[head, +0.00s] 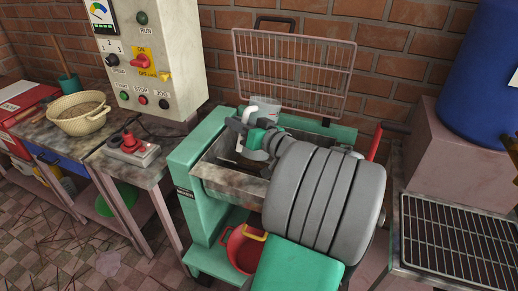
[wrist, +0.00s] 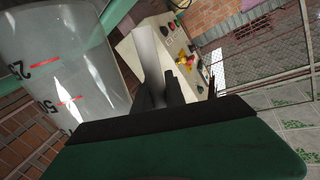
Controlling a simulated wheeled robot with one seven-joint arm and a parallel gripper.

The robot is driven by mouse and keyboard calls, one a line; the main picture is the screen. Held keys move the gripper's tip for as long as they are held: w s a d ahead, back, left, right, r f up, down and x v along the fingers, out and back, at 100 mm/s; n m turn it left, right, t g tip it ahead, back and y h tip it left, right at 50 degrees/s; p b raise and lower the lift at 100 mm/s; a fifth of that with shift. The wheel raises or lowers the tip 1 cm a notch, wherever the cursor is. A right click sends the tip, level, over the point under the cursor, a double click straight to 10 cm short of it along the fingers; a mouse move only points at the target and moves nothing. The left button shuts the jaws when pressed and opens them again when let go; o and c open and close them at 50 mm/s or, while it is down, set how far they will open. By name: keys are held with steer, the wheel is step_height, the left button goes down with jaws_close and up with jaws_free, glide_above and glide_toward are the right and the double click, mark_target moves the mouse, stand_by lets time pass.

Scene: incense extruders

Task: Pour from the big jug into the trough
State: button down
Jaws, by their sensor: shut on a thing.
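The big jug (wrist: 62,62) is clear plastic with red level marks. It fills the upper left of the wrist view, and its pale handle (wrist: 150,58) is between my dark fingers. My gripper (wrist: 158,95) is shut on that handle. In the head view my gripper (head: 240,127) is over the grey metal trough (head: 232,182) of the green machine. Only a pale part of the jug (head: 266,107) shows there, behind my gripper. My arm hides the right part of the trough. I cannot tell the jug's exact tilt or see any stream.
A raised wire guard (head: 296,70) stands behind the trough. A control box (head: 150,55) rises at its left. A red bucket (head: 243,250) sits below. A black rack (head: 455,240) and blue drum (head: 482,70) are at right. A basket (head: 80,113) is on the left table.

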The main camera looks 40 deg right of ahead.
steer(key=f+n+b, duration=0.1)
steer(key=b, duration=0.3)
steer(key=f+n+b, duration=0.1)
steer(key=f+b, duration=0.1)
steer(key=b, duration=0.2)
steer(key=d+f+n+b, duration=0.1)
steer(key=n+b, duration=0.1)
steer(key=b, duration=0.2)
steer(key=shift+w+f+t, duration=0.15)
steer(key=shift+f+t, duration=0.25)
steer(key=shift+d+r+p, duration=0.1)
steer(key=shift+r+p, duration=1.5)
steer(key=shift+r, duration=1.3)
